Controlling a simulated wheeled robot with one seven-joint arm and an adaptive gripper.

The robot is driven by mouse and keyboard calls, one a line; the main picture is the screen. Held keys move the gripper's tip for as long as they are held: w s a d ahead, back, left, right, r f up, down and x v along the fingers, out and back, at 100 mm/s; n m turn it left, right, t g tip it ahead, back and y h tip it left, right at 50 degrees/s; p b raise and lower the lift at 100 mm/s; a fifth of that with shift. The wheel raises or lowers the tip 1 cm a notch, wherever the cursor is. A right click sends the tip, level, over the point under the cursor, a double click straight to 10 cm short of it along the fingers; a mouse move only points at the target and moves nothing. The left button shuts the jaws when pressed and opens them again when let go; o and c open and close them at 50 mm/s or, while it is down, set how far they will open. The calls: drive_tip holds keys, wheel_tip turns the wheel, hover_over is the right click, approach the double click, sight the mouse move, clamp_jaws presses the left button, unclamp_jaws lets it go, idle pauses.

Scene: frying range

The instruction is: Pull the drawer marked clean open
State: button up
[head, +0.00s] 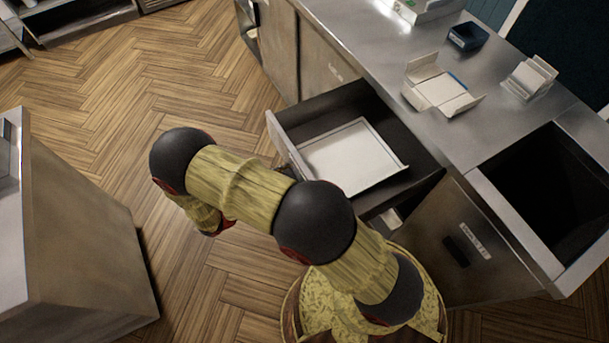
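A drawer stands pulled out from the steel counter in the head view, its front panel (287,146) well clear of the cabinet face. Its dark interior holds a pale, shallow tray (352,157). The outer face of this front is turned away, so any marking on it is hidden. A second front with a dark handle (456,251) and a small pale label (474,239) is at the lower right; I cannot read the label. My arm reaches across the near side of the open drawer and bends down to its left. My gripper is hidden below the arm's last visible links.
The counter (385,60) carries an open white box (440,88), a dark blue container (468,37) and a white holder (529,77). A deep dark well (530,185) opens at right. Another steel unit (75,235) stands at left, with bare wooden floor (185,75) between.

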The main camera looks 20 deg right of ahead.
drive_tip(key=shift+a, duration=0.85)
drive_tip(key=o, duration=1.6)
drive_tip(key=shift+o, duration=0.3)
drive_tip(key=s+a, duration=0.1)
drive_tip(key=a, duration=1.1)
